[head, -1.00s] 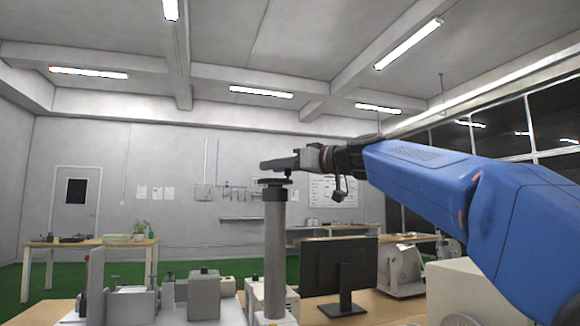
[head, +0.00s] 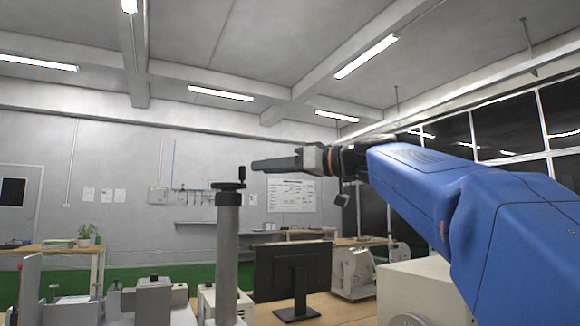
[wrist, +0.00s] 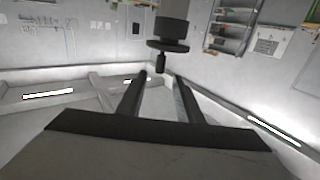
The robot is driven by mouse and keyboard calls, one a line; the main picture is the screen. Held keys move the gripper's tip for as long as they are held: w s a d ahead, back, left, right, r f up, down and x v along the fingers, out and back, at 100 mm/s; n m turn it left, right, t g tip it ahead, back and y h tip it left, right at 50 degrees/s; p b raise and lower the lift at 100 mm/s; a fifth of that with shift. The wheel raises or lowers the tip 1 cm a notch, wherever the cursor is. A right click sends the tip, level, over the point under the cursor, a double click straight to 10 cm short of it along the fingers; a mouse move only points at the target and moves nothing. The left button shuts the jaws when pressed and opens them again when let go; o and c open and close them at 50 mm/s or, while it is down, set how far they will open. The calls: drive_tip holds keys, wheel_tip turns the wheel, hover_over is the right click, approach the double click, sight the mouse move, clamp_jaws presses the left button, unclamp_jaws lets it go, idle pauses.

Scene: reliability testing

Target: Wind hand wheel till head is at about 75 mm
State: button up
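The dark hand wheel (head: 228,186) sits on top of an upright grey column (head: 228,250) left of centre in the head view. Its small handle knob (head: 241,173) stands up from the right part of the rim. My gripper (head: 256,165) points left, just right of the knob and slightly higher in the picture. In the wrist view, which looks upside down, the wheel (wrist: 168,45) and knob (wrist: 160,63) lie beyond the fingertips. The two fingers (wrist: 161,78) are spread, with nothing between them. No head or millimetre scale can be made out.
A black monitor (head: 293,272) stands on the wooden bench right of the column. Grey apparatus (head: 150,300) is at the lower left. A pale box (head: 415,290) sits under my arm. The air above the wheel is clear.

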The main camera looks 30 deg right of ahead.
drive_tip(key=shift+v, duration=2.75)
